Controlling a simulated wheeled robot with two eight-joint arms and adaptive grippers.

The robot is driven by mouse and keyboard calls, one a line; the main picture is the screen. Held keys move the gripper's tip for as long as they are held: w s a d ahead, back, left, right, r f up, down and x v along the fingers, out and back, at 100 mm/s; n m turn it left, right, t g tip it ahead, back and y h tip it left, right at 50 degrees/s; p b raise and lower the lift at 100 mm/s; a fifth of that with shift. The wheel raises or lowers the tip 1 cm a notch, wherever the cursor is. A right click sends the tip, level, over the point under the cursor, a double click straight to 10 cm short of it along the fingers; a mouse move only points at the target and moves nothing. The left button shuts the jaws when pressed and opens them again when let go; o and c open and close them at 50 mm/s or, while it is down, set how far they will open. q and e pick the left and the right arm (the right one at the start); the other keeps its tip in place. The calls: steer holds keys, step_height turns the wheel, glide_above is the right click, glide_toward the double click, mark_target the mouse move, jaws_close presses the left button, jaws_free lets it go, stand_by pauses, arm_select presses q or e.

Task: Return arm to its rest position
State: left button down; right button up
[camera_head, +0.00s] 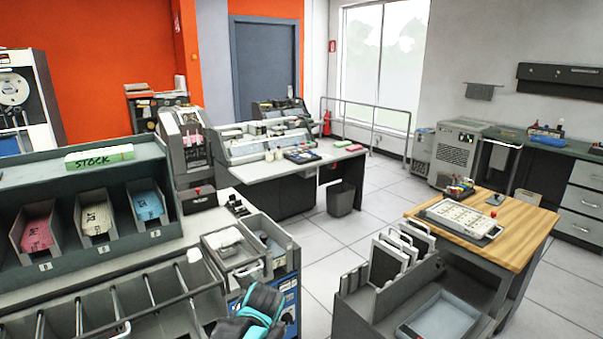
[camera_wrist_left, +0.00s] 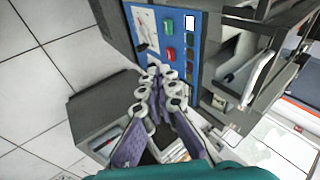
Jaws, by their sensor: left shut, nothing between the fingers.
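My left gripper (camera_wrist_left: 160,75) shows in the left wrist view with its purple-padded fingers together and nothing between them. It points toward a blue control panel (camera_wrist_left: 172,62) with red and green buttons; I cannot tell whether it touches it. In the head view a teal and black part of my left arm (camera_head: 262,304) shows at the bottom centre, in front of the grey card machine; the fingertips cannot be made out there. My right gripper is in neither view.
Close to the arm stand the machine's grey trays (camera_head: 232,250) and its blue panel (camera_head: 290,302). The stock rack (camera_head: 85,220) holds pink, cream and blue cards. A wooden-topped table (camera_head: 525,225) stands to the right. Tiled floor (camera_head: 325,240) lies open between.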

arm_select(q)
steer(key=s+a+n, duration=0.2)
steer(key=s+n, duration=0.1)
steer(key=s, duration=0.5)
steer(key=s+a+n+h, duration=0.1)
steer(key=s+n, duration=0.3)
steer(key=s, duration=0.4)
steer(key=s+a+n+h, duration=0.1)
steer(key=s+a+n, duration=0.2)
steer(key=s, duration=0.5)
steer(key=shift+a+f+n, duration=0.25)
steer(key=shift+n, duration=0.05)
